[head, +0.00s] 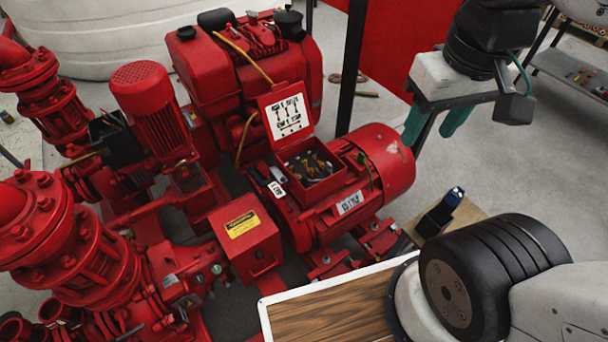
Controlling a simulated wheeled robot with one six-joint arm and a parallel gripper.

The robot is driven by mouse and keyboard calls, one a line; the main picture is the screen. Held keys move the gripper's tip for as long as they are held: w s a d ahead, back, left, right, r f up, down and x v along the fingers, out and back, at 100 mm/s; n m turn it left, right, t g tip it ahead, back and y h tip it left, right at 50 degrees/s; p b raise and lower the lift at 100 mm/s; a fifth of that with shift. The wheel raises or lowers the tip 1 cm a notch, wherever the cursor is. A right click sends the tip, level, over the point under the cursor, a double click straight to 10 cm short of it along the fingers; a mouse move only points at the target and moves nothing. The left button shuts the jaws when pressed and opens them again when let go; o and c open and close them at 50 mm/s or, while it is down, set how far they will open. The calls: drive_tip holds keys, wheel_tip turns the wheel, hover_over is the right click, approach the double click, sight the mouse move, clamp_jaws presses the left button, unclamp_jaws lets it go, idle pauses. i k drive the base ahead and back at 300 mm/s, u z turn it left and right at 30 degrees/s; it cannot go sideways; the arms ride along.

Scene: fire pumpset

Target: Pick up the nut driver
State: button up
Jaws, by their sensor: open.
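My gripper (430,136) is at the upper right, its two green fingers pointing down and spread apart, with nothing between them. A tool with a blue-and-black handle (454,197) stands tilted in a black holder (436,217) on a small wooden surface (468,212), below and slightly right of the gripper. It looks like the nut driver, but its lower part is hidden in the holder. The gripper is apart from it and appears higher.
A red pumpset with an electric motor (385,165) and an open terminal box (312,165) fills the left and middle. A wooden tabletop (330,310) with a white edge lies in front. A grey shelf (570,75) with small items stands at far right.

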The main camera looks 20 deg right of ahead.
sight(450, 203)
drive_tip(key=z, duration=0.05)
drive_tip(key=k, duration=0.5)
drive_tip(key=z, duration=0.95)
drive_tip(key=k, duration=0.9)
drive_tip(key=u, duration=0.85)
drive_tip(key=i, duration=1)
